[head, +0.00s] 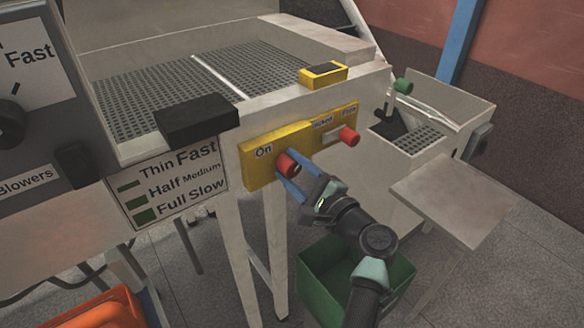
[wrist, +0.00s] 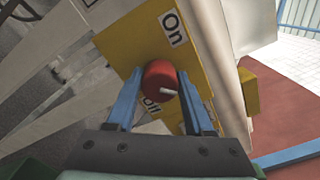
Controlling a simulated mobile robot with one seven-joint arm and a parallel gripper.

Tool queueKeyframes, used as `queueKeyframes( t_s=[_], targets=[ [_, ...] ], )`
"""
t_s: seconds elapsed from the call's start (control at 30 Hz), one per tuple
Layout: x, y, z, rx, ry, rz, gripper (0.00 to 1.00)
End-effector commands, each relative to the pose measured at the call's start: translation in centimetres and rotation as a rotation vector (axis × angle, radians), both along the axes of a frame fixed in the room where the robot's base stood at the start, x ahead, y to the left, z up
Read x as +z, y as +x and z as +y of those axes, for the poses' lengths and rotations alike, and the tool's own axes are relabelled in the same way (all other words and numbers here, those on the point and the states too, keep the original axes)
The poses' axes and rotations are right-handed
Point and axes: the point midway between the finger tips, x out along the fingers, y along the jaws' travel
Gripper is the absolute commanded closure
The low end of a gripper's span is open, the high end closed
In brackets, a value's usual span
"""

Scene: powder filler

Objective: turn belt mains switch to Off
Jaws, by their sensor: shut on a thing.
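The belt mains switch is a red round knob (head: 286,162) on a yellow panel (head: 257,178) on the machine's front edge. An "On" label (head: 264,151) is above it in the head view. The wrist view shows the knob (wrist: 160,76) between the "On" label (wrist: 173,29) and the "Off" label (wrist: 151,106), which is partly covered by a finger. The knob's short white mark points right in that view. My gripper (head: 291,172) is shut on the knob, one blue finger on each side, as the wrist view (wrist: 160,82) also shows.
A second red knob (head: 348,136) is on the same panel to the right. A yellow block (head: 322,75) and a black block (head: 197,118) sit on the machine's edge. A green bin (head: 318,262) stands below, and a grey shelf (head: 452,197) juts out at right.

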Motion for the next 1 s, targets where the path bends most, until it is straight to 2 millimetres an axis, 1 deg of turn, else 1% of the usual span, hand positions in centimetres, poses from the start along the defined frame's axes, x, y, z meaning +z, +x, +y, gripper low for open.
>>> queueKeyframes(
  t_s=[0.03, 0.1, 0.13, 0.37, 0.57, 0.77, 1.0],
  targets=[
    [-0.02, -0.02, -0.01, 0.000, 0.000, 0.000, 0.85],
    [-0.03, -0.02, -0.02, 0.000, 0.000, 0.000, 0.98],
    [-0.04, -0.02, -0.02, 0.000, 0.000, 0.000, 1.00],
    [-0.15, -0.03, -0.03, 0.001, -0.014, -0.009, 1.00],
    [-0.36, -0.03, -0.06, -0.001, -0.078, -0.056, 1.00],
    [-0.57, -0.03, -0.08, -0.001, -0.199, -0.144, 1.00],
    [-0.69, -0.03, -0.11, -0.002, -0.383, -0.278, 1.00]
  ],
)
